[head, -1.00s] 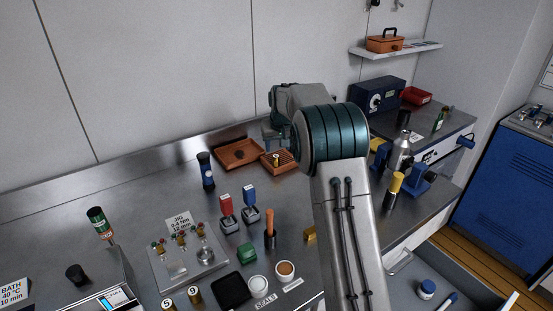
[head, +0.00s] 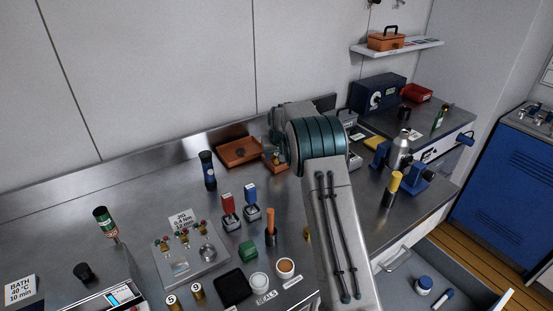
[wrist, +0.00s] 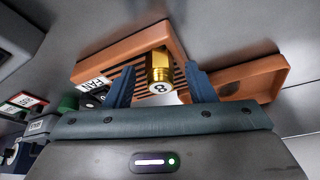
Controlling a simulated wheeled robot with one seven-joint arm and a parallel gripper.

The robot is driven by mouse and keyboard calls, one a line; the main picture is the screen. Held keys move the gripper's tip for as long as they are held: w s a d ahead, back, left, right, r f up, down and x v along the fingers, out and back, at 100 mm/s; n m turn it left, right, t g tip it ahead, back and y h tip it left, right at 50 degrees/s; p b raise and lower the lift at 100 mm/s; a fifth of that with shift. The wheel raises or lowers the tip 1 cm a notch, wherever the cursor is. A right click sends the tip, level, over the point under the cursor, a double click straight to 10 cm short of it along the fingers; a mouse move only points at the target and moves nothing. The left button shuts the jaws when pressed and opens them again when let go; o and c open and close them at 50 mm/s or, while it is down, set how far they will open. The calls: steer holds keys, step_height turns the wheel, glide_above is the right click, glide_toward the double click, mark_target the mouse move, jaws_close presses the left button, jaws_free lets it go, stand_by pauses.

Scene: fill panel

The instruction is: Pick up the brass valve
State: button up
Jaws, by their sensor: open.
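The brass valve (wrist: 159,66) is a gold cylinder with a white end marked 8. It sits at the slatted orange-brown rack (wrist: 120,50), and in the head view it shows small (head: 276,157) beside my arm. My gripper (wrist: 161,76) is open, with one blue finger on each side of the valve. Gaps show between the fingers and the valve; I cannot tell how deep the valve lies between them. In the head view my arm hides most of the gripper and part of the rack.
Two numbered brass cylinders (head: 197,291) stand at the front.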

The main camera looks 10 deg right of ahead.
jaws_close()
